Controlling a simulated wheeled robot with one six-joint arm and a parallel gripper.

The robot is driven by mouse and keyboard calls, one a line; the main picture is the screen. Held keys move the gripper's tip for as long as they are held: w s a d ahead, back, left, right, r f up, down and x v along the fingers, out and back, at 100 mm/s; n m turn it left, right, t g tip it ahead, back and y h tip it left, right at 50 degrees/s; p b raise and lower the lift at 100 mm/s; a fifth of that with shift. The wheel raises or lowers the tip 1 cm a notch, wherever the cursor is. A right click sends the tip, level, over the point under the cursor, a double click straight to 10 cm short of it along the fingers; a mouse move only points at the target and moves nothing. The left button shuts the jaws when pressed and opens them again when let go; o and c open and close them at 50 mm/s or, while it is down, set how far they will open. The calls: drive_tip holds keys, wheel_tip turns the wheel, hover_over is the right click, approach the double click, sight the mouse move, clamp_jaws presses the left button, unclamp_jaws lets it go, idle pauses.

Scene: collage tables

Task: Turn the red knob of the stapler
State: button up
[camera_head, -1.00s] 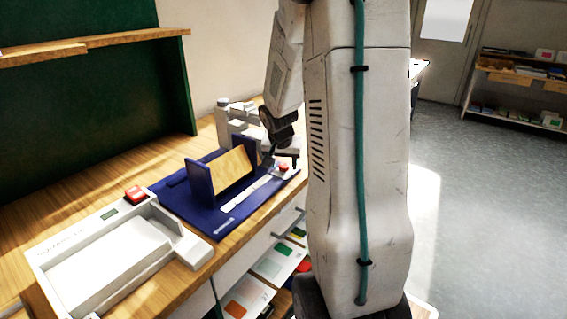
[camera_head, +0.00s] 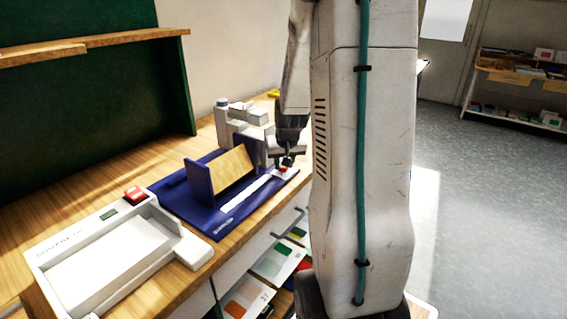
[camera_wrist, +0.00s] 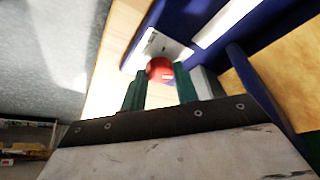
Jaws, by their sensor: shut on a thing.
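The stapler (camera_head: 218,196) is a blue base with an upright blue guide and a wooden block, on the wooden table. Its red knob (camera_wrist: 160,68) sits on a small pale plate (camera_wrist: 157,46) at one end of the base. In the head view the red knob (camera_head: 283,168) is mostly covered by my gripper (camera_head: 287,160). In the wrist view my gripper (camera_wrist: 160,88) has its two green fingers on either side of the knob and is shut on it.
A white tray-like device (camera_head: 110,262) with a red button (camera_head: 135,194) stands at the near left. A grey-white machine (camera_head: 245,122) stands behind the stapler. A wooden shelf (camera_head: 120,39) juts out at upper left. The table's front edge is close to the knob.

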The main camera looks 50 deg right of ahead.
drive_tip(key=n+t+y, duration=0.1)
drive_tip(key=n, duration=0.3)
drive_tip(key=shift+d, duration=0.15)
drive_tip(key=n+y, duration=0.2)
drive_tip(key=n, duration=0.3)
drive_tip(key=shift+d, duration=0.2)
drive_tip(key=n+y, duration=0.1)
drive_tip(key=n, duration=0.1)
drive_tip(key=n+y, duration=0.1)
drive_tip(key=n, duration=0.1)
drive_tip(key=shift+d+n+g, duration=0.15)
drive_tip(key=shift+n+g, duration=0.15)
drive_tip(key=shift+w+n+g+y, duration=0.1)
drive_tip(key=shift+n+g+y, duration=0.4)
drive_tip(key=shift+n, duration=1.5)
drive_tip(key=o, duration=1)
drive_tip(key=shift+d+r, duration=0.1)
